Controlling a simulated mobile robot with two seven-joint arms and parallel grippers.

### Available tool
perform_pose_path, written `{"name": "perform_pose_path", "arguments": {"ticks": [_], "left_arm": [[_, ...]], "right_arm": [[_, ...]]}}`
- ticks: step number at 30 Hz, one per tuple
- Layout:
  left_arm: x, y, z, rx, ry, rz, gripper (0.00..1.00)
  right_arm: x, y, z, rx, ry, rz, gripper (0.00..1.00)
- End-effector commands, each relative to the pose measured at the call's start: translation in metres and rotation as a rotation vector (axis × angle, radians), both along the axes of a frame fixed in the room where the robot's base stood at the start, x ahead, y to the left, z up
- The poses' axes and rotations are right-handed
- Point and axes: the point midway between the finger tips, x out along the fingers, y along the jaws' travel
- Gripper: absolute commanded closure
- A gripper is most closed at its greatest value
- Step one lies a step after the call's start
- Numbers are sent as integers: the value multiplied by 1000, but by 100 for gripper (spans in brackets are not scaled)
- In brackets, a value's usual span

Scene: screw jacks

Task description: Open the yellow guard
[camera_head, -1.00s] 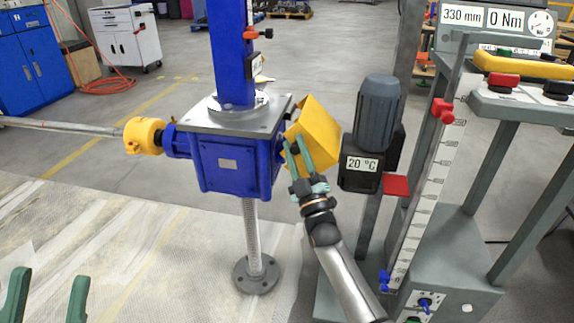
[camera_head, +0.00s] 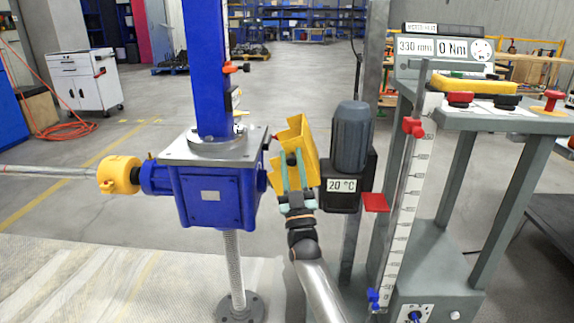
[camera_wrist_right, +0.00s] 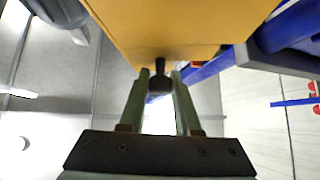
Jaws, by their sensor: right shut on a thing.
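The yellow guard (camera_head: 303,138) stands at the right side of the blue gearbox (camera_head: 212,196), left of the dark motor (camera_head: 352,138). It is tilted, and a dark gap shows between it and the gearbox. My right gripper (camera_head: 290,160) reaches up to it from below, with its green fingers at the guard. In the right wrist view, the guard (camera_wrist_right: 170,25) fills the top, and a black knob (camera_wrist_right: 160,83) sits between the fingers, which are shut on it. How far the guard has swung is hard to tell. My left gripper is not in view.
A yellow coupling guard (camera_head: 119,175) and a long shaft are at the left of the gearbox. A vertical screw (camera_head: 233,265) stands below it. The control stand (camera_head: 425,255) with a scale and red tabs is close on the right. The floor at front left is clear.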

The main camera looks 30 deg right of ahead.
Motion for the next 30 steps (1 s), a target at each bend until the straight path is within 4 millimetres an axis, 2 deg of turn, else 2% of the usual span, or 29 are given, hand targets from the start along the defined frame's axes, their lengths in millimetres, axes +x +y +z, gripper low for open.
{"name": "perform_pose_path", "arguments": {"ticks": [1, 11, 12, 15, 24, 30], "left_arm": [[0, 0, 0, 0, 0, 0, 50], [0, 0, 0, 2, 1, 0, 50], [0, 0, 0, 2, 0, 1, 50], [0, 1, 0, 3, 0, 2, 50], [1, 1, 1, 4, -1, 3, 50], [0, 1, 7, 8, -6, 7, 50]], "right_arm": [[-1, -2, 4, 1, -11, -3, 100], [-1, -3, 5, 1, -11, -4, 100], [-1, -3, 5, 1, -11, -5, 66], [-1, -3, 4, 1, -9, -4, 56], [-2, -1, -1, 2, -3, -1, 56], [-21, 6, -20, 3, 1, -1, 56]]}}
